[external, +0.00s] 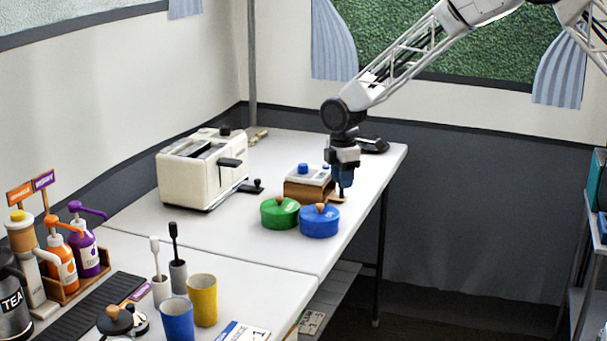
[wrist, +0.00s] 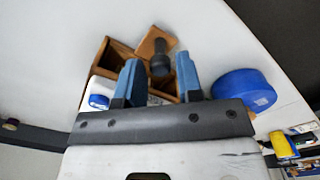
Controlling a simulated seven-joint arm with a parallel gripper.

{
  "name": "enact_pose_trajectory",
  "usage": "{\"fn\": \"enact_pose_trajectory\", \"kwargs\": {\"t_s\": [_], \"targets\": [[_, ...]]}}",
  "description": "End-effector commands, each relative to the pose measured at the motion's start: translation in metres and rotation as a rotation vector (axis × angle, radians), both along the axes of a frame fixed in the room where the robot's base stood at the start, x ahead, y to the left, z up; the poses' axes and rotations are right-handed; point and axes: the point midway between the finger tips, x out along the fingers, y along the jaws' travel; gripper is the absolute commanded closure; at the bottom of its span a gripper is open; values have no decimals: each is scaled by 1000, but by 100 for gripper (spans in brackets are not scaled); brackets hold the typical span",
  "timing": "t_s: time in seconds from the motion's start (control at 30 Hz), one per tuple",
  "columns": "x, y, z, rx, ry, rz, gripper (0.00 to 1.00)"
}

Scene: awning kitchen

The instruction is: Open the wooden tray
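The wooden tray (external: 297,190) is a brown box on the white table, with a pale top section carrying blue knobs. In the wrist view its wooden walls (wrist: 104,62) show, with a dark hollow between them. A lighter wooden piece (wrist: 155,41) with a black knob (wrist: 160,64) lies beside the box. My gripper (external: 345,187) points down at the tray's right end. In the wrist view my gripper (wrist: 158,67) has its blue fingers apart, one on each side of the knob, with gaps visible. The fingers and gripper body hide part of the tray.
A green lidded pot (external: 279,215) and a blue lidded pot (external: 319,222) stand close in front of the tray. A cream toaster (external: 195,173) stands to the left. The table's right edge is near my gripper. A dark object (external: 374,146) lies behind it.

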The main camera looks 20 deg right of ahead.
Motion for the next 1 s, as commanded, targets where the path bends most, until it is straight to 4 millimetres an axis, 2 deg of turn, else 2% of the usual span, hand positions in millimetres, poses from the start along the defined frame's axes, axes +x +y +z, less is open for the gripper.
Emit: {"fn": "enact_pose_trajectory", "kwargs": {"t_s": [0.37,0.4,0.6,1.0], "targets": [[0,0,-5,0,0,0,66],[0,0,-5,0,0,0,68],[0,0,-5,0,0,0,99],[-5,-5,-5,0,1,0,100]]}}
